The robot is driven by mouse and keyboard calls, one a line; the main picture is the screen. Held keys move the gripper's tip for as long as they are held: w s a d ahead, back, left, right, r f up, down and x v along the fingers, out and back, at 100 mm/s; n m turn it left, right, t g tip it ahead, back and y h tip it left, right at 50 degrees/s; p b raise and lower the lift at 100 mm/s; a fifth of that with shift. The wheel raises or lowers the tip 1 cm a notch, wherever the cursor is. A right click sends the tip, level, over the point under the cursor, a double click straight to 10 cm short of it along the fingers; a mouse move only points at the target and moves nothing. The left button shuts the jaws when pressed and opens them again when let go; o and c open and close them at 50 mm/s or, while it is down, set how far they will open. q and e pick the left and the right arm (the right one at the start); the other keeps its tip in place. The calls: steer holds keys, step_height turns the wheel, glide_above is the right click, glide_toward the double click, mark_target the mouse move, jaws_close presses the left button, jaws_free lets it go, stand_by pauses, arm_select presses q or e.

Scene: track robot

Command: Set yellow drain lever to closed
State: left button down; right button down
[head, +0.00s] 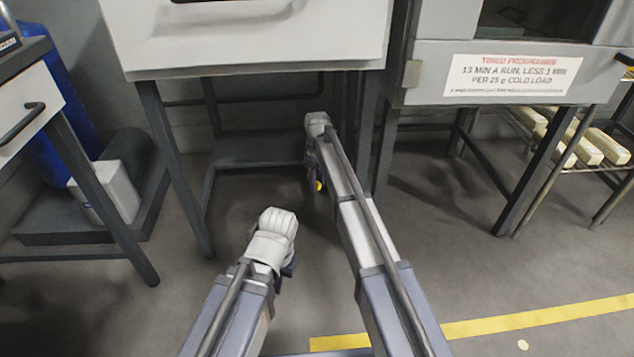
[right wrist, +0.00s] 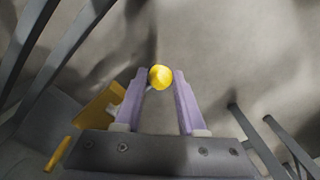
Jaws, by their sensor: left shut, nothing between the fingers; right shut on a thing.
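A round yellow knob (right wrist: 161,77), which looks like the end of the drain lever, sits between the fingertips of my right gripper (right wrist: 160,82) in the right wrist view. The two purple fingers are closed on it. The rest of the lever is mostly hidden and its position cannot be told. In the head view my right arm reaches under the middle table, where a small yellow spot (head: 318,186) shows below its wrist. My left gripper (head: 288,268) is low in front of the table, shut and empty, its fingers mostly hidden by its wrist.
A grey-legged table (head: 250,72) stands over my right wrist. A machine with a sign (head: 514,76) is at the right, beside a rack of pale blocks (head: 585,150). A blue cylinder (head: 50,110) and white box (head: 105,193) are at the left. The front floor is open.

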stand_by(0.8)
steer(key=shift+w+r+g+p, duration=0.45)
steer(key=shift+r+g+p, duration=0.05)
steer(key=shift+r+p, duration=0.1)
steer(key=shift+w+r+g, duration=0.2)
steer(key=shift+r+g, duration=0.15)
steer(key=shift+g, duration=0.25)
steer(key=shift+w+r+g, duration=0.1)
steer(key=shift+r+g, duration=0.1)
steer(key=shift+g, duration=0.2)
steer(key=shift+r+g, duration=0.4)
steer(key=shift+g, duration=0.2)
steer(key=c, duration=0.5)
jaws_free()
steer(key=shift+r+p, duration=0.15)
steer(key=shift+p, duration=0.2)
steer(key=p+v, duration=0.7)
steer(key=shift+r, duration=0.25)
